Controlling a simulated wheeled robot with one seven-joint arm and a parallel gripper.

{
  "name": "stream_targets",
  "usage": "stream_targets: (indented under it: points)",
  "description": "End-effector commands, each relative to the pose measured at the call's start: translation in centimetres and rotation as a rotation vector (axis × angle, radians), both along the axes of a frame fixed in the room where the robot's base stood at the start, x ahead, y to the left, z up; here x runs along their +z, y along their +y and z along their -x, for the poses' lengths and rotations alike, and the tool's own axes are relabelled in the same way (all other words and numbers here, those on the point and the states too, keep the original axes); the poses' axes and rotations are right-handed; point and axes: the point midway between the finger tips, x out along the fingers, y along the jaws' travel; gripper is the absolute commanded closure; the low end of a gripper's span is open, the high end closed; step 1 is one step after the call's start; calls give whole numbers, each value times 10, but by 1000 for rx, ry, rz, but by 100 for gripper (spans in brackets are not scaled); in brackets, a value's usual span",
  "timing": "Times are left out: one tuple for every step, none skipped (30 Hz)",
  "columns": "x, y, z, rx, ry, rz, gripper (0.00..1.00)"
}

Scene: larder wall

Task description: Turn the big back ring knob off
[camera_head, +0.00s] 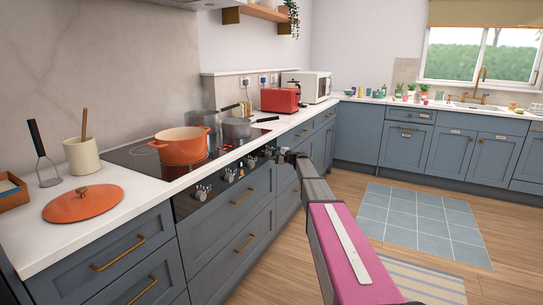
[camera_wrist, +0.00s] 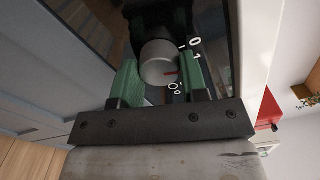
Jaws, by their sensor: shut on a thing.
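The knob (camera_wrist: 158,63) is a silver-grey round knob with a red mark, on a dark panel in the wrist view. The red mark points toward the printed figures, which read 0 and 1 beside it. My gripper (camera_wrist: 160,76) has green fingers on both sides of the knob and is shut on it. In the head view my gripper (camera_head: 279,154) is at the far end of the dark control panel (camera_head: 187,206) on the cooker front. Several other knobs (camera_head: 202,191) show along that panel. The held knob is hidden there, so I cannot tell its ring from this view.
An orange pot (camera_head: 181,146) and grey pans (camera_head: 237,128) stand on the black hob (camera_head: 135,158). An orange lid (camera_head: 83,204) lies on the white counter. A red toaster (camera_head: 280,100) stands farther back.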

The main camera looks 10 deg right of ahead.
Motion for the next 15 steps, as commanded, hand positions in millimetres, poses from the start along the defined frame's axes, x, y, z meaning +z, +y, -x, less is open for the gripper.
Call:
stream_targets:
  points:
    - [0,0,0,1,-26,20,83]
    - [0,0,1,1,-43,32,83]
    - [0,0,1,1,-66,49,83]
    - [0,0,1,1,-81,60,83]
    - [0,0,1,1,-97,72,83]
    - [0,0,1,1,-118,86,83]
    - [0,0,1,1,-131,96,83]
    - [0,0,1,1,-146,107,83]
    - [0,0,1,1,-162,119,83]
    - [0,0,1,1,-174,128,83]
    - [0,0,1,1,-184,136,83]
    - [0,0,1,1,-197,145,83]
    - [0,0,1,1,-205,151,83]
    - [0,0,1,1,-213,157,83]
    - [0,0,1,1,-222,164,83]
